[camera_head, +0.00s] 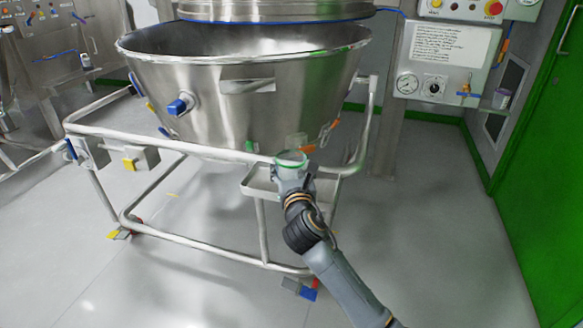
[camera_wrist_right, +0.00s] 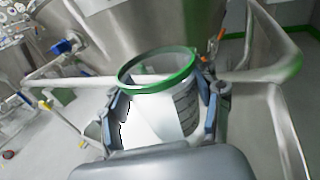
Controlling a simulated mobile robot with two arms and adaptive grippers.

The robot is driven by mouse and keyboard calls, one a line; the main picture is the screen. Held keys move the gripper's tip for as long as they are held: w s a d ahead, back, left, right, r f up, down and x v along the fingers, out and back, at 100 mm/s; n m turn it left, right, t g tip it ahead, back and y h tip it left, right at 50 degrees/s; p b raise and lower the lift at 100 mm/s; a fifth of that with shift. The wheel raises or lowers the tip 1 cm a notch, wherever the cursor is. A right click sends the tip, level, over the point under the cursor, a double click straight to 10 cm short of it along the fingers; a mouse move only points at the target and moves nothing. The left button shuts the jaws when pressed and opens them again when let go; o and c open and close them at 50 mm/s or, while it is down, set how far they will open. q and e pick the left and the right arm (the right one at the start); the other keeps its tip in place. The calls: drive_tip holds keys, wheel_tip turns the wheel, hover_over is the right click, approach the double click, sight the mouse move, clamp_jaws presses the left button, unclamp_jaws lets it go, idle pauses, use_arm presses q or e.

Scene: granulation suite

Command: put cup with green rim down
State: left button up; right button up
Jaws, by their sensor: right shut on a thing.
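The cup with the green rim (camera_head: 291,157) is clear and roughly upright in the head view, in front of the steel bowl's frame. My right gripper (camera_head: 292,168) is shut on it. In the right wrist view the cup (camera_wrist_right: 160,110) stands between the two fingers of the gripper (camera_wrist_right: 163,122), its green rim tilted in the picture and its wall marked with graduations. A small steel tray (camera_head: 256,186) on the frame is beside and partly behind the gripper; I cannot tell whether the cup touches it. My left gripper is not in view.
A large steel bowl (camera_head: 220,105) sits in a tubular frame (camera_head: 190,148) just behind the cup. A blue-handled valve (camera_head: 180,105) sticks out from the bowl. A control panel (camera_head: 441,60) and a green door (camera_head: 545,130) stand at the right. The floor (camera_head: 430,240) at the right is clear.

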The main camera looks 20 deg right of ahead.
drive_tip(key=shift+f, duration=0.15)
drive_tip(key=o, duration=1.1)
drive_tip(key=shift+c, duration=0.2)
